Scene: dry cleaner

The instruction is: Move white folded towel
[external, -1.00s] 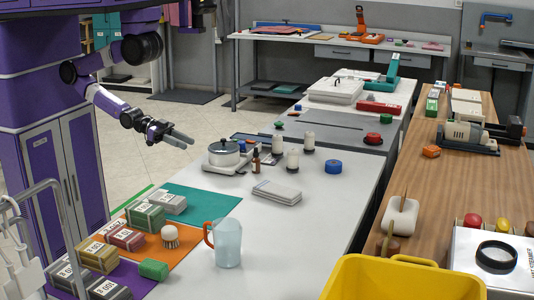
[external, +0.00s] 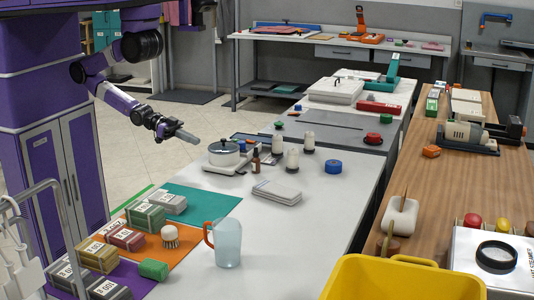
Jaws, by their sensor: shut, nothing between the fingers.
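The white folded towel (external: 277,192) lies flat on the grey-white table, right of the middle of its front part. My gripper (external: 190,138) is in the air left of the table, above and to the left of the pot. It is shut and empty, its fingers pointing right, well apart from the towel. Nothing hides the towel.
A jug (external: 227,243) stands in front. The table right of the jug is clear.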

